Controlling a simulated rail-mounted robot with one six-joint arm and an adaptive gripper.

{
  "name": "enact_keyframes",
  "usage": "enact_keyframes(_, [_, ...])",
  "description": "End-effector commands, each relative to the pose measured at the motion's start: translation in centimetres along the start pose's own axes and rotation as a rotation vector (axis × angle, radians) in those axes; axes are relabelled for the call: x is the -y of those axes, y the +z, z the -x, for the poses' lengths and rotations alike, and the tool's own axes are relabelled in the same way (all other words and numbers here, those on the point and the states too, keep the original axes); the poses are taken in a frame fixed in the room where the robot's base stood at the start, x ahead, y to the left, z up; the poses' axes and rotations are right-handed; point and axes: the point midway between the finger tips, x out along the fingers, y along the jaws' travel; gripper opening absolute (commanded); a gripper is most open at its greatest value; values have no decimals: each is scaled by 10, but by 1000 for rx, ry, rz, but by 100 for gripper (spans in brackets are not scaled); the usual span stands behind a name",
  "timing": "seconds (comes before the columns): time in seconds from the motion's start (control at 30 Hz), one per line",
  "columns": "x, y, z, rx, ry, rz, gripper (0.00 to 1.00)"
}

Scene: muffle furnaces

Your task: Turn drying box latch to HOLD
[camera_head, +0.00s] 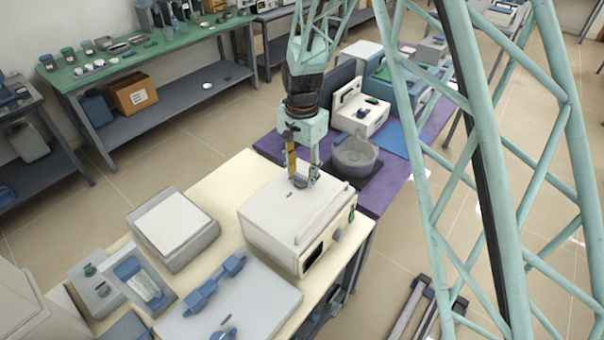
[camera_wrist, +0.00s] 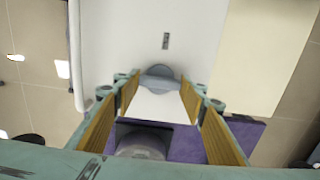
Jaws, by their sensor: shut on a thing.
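The drying box (camera_head: 272,218) is a white box with a dark front window, standing on the cream-topped table. Its latch (camera_wrist: 160,76) is a grey round knob on the white top, seen between my fingertips in the wrist view. My gripper (camera_head: 303,182) points down at the box top from above and is shut on the latch. In the wrist view my gripper (camera_wrist: 160,88) has one yellow-padded finger on each side of the knob. A small dark mark (camera_wrist: 166,41) lies on the white top beyond the knob. The fingers partly hide the latch, and its exact angle is unclear.
A grey round vessel (camera_head: 355,157) stands behind the box on a purple mat (camera_head: 374,199). A grey box with a white top (camera_head: 172,226) is at left. A grey panel with blue parts (camera_head: 262,297) lies in front. A white device (camera_head: 360,111) stands further back.

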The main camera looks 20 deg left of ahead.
Motion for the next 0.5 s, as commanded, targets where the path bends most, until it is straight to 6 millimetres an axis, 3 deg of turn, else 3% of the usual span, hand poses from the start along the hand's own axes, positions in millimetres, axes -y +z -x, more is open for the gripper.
enact_keyframes(0.5, [0,0,0,0,0,208,28])
